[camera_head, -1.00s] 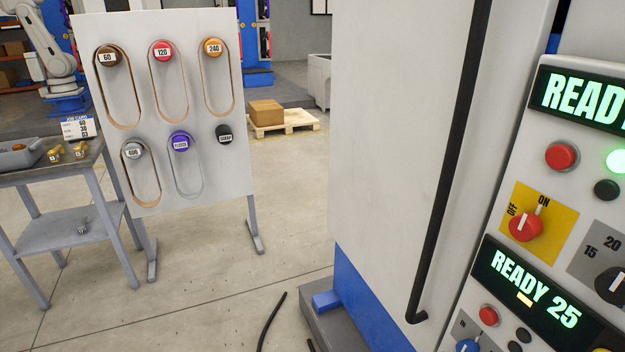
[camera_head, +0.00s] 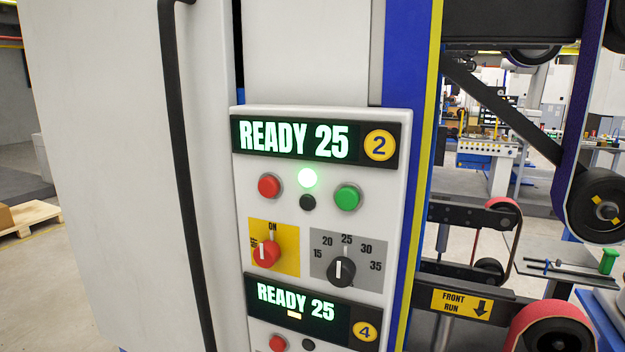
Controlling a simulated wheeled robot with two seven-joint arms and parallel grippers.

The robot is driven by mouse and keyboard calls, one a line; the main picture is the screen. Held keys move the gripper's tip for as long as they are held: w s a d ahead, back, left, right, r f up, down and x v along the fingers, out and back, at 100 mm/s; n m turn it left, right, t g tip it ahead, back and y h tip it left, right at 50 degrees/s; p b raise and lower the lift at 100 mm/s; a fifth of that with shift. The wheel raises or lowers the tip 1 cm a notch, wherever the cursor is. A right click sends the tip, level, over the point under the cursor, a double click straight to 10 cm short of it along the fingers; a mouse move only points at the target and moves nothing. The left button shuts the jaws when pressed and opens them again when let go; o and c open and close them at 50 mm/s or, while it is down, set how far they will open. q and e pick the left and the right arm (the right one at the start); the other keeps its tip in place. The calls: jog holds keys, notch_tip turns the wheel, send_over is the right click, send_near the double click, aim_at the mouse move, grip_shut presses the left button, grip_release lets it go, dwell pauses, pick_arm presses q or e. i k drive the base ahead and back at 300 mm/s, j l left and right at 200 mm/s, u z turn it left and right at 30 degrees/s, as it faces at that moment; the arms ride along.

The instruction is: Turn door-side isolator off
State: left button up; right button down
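A red rotary isolator knob (camera_head: 266,253) sits on a yellow plate (camera_head: 289,262) marked ON at the top and OFF at the left, on the panel numbered 2. Its pointer appears to face up toward ON, though it is small. The panel's display (camera_head: 295,138) reads READY 25. A second display (camera_head: 295,303) reads READY 25 below, beside the number 4; only the top of that panel's controls shows, and no isolator of it is in view. Neither gripper is in view.
A white cabinet door (camera_head: 110,150) with a long black handle (camera_head: 183,190) stands left of the panel. Red (camera_head: 269,186) and green (camera_head: 347,197) buttons and a black selector (camera_head: 341,271) surround the isolator. Belt machinery with a red-belted roller (camera_head: 550,330) is at the right.

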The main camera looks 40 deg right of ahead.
aim_at(268, 252)
jog(key=z, duration=1.45)
